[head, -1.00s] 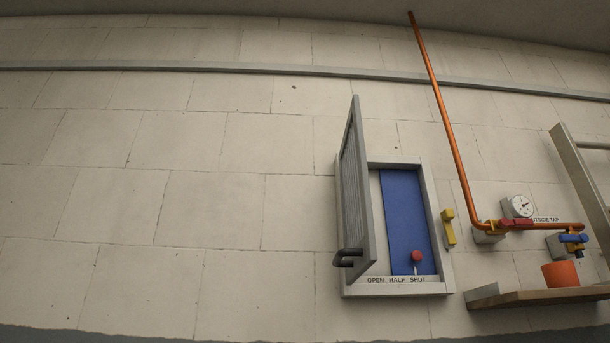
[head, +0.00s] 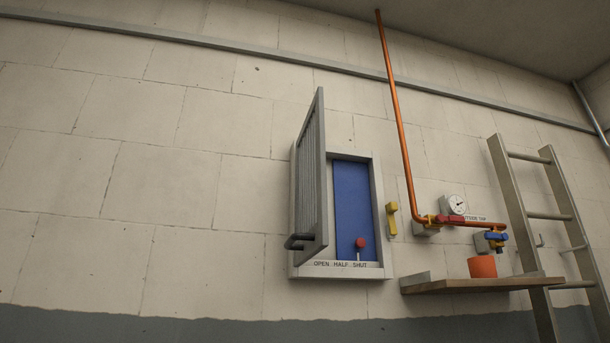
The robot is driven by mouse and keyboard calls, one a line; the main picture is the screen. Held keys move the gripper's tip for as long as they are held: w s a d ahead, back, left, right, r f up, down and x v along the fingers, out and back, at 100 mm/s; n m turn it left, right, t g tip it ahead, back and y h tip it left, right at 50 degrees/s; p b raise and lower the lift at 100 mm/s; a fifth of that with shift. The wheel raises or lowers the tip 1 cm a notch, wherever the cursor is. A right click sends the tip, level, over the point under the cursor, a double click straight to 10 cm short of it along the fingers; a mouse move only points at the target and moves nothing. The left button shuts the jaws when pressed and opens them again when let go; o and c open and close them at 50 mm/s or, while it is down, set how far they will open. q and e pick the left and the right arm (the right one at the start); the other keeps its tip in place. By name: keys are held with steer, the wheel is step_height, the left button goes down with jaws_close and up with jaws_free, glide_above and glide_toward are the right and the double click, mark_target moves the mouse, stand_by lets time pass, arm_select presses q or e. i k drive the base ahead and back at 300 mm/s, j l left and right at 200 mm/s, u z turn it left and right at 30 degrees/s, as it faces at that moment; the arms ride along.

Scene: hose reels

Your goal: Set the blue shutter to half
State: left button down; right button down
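The blue shutter (head: 351,205) is a tall flat panel inside a grey wall frame (head: 378,225). A red knob (head: 360,243) sits at its lower end, above the word SHUT on the label strip (head: 340,265), which reads OPEN, HALF, SHUT from left to right. A grey louvred door (head: 313,180) with a dark handle (head: 298,241) stands swung open at the frame's left side and hides the left part of the opening. Neither of my grippers is in the head view.
A yellow catch (head: 391,218) is right of the frame. Farther right are an orange pipe (head: 398,110), a gauge (head: 454,205), a red-handled valve (head: 449,220) and a blue-handled tap (head: 495,237). An orange pot (head: 482,267) stands on a wooden shelf (head: 470,285) by a ladder (head: 513,190).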

mark_target(356, 210)
steer(key=i+l+u, duration=0.1)
steer(key=l+u, duration=0.15)
steer(key=u, duration=0.15)
steer(key=l+u, duration=0.25)
steer(key=u, duration=0.2)
steer(key=l+u, duration=0.25)
steer(key=u, duration=0.15)
steer(key=i+l, duration=0.05)
